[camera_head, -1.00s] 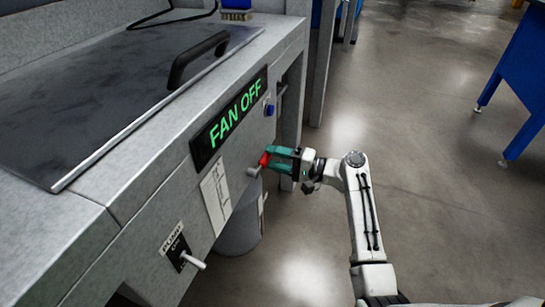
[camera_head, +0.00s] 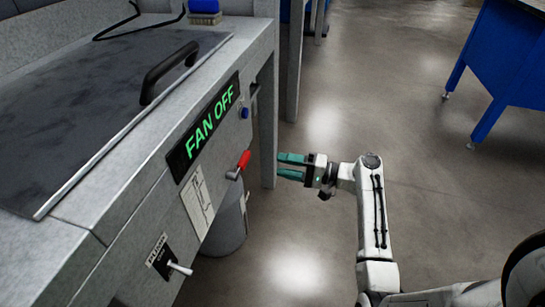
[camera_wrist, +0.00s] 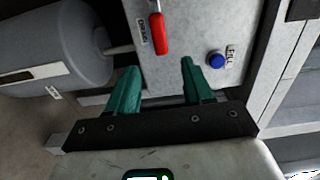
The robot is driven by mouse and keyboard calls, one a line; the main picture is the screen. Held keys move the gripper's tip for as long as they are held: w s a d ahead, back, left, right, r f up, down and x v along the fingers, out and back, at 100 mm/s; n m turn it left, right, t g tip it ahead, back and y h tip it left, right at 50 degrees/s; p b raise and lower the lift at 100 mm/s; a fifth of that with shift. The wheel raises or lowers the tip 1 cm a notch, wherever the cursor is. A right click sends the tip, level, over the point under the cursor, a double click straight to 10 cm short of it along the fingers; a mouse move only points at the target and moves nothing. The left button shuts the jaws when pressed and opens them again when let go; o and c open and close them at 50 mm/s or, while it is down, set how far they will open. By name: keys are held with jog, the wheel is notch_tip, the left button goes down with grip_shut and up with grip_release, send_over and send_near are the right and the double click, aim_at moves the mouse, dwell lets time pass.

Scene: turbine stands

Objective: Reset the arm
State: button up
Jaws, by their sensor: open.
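My gripper (camera_head: 290,167) is open and empty, with two teal fingers, to the right of the grey machine's front panel. It is apart from the red-handled lever (camera_head: 241,161) on that panel. In the wrist view my gripper (camera_wrist: 158,80) shows both fingers spread, with nothing between them. The red lever (camera_wrist: 159,34) lies beyond the fingertips there, and a blue button (camera_wrist: 216,60) is to its right. My white arm reaches up from the bottom right of the head view.
The grey machine (camera_head: 120,215) fills the left, with a lit "FAN OFF" sign (camera_head: 209,127) and a pump switch (camera_head: 178,267). A grey cylinder (camera_head: 226,230) stands below the panel. A blue table (camera_head: 507,60) is at upper right. Open concrete floor (camera_head: 400,110) lies between.

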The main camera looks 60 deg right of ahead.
jog(key=s+a+f+n+g, duration=0.3)
jog(key=a+f+g, duration=0.25)
jog(key=a, duration=0.35)
jog(key=s+a+f+n+g, duration=0.3)
jog(key=a+f+n+g, duration=0.1)
jog(key=a+f, duration=0.35)
jog(key=s+a+r+n+g+h, duration=0.2)
jog(key=s+a+n+g+h, duration=0.1)
jog(key=s, duration=0.4)
jog(key=s+a+r+n+g+h, duration=0.1)
jog(key=s+a+n+g+h, duration=0.25)
jog(key=s, duration=0.35)
notch_tip(320, 180, up, 30)
jog(key=d+p, duration=0.1)
jog(key=p, duration=2.9)
jog(key=shift+f, duration=0.2)
